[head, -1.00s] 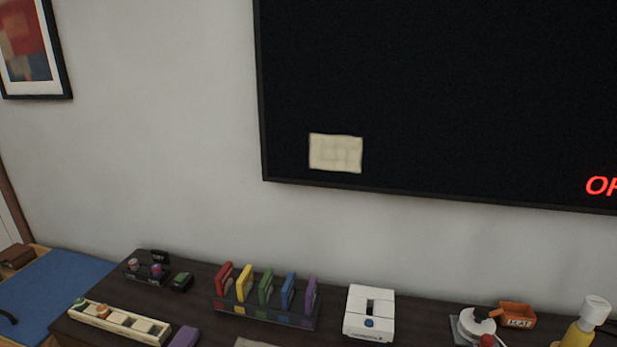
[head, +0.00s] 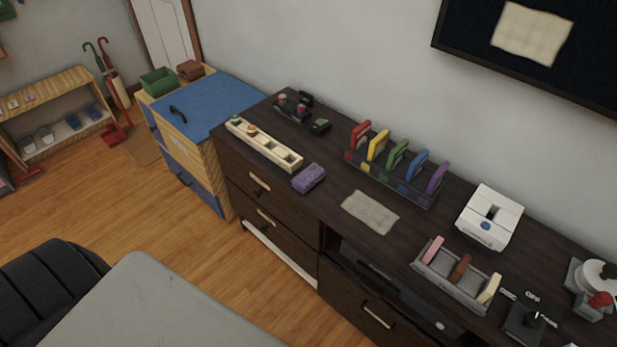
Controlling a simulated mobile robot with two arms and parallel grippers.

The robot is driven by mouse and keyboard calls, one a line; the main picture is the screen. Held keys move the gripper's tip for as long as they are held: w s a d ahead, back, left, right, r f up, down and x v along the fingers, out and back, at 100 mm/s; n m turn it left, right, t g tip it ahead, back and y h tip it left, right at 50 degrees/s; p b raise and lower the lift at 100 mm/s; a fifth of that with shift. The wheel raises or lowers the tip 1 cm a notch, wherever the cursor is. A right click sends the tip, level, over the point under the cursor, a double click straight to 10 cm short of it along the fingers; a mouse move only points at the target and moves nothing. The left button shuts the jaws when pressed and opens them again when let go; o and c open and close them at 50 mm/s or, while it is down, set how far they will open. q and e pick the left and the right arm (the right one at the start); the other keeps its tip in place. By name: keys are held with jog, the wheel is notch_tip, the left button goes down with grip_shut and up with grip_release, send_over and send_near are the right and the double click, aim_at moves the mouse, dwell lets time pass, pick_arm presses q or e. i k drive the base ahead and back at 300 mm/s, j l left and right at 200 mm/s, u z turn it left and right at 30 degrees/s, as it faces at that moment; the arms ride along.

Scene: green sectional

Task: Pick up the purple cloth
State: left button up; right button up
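A purple folded cloth (head: 309,178), thick and block-like, lies on the dark wooden cabinet top (head: 335,205) near its front edge. It is just right of a long cream tray (head: 262,144) with several compartments and left of a flat beige cloth (head: 370,212). A rack (head: 395,180) behind it holds upright coloured pieces, one of them purple (head: 438,178). Neither of my grippers is in view.
A white box-like device (head: 489,217) and a grey divided holder (head: 455,282) stand further right. A black chair (head: 45,290) and a pale grey surface (head: 150,310) are in the foreground. Wooden floor (head: 90,215) shows between them and the cabinet.

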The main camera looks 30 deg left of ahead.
aim_at(303, 181)
jog(key=i+j+z, duration=0.1)
jog(key=j+z, duration=0.15)
jog(key=j, duration=0.5)
jog(key=j+z, duration=0.3)
jog(key=j, duration=0.45)
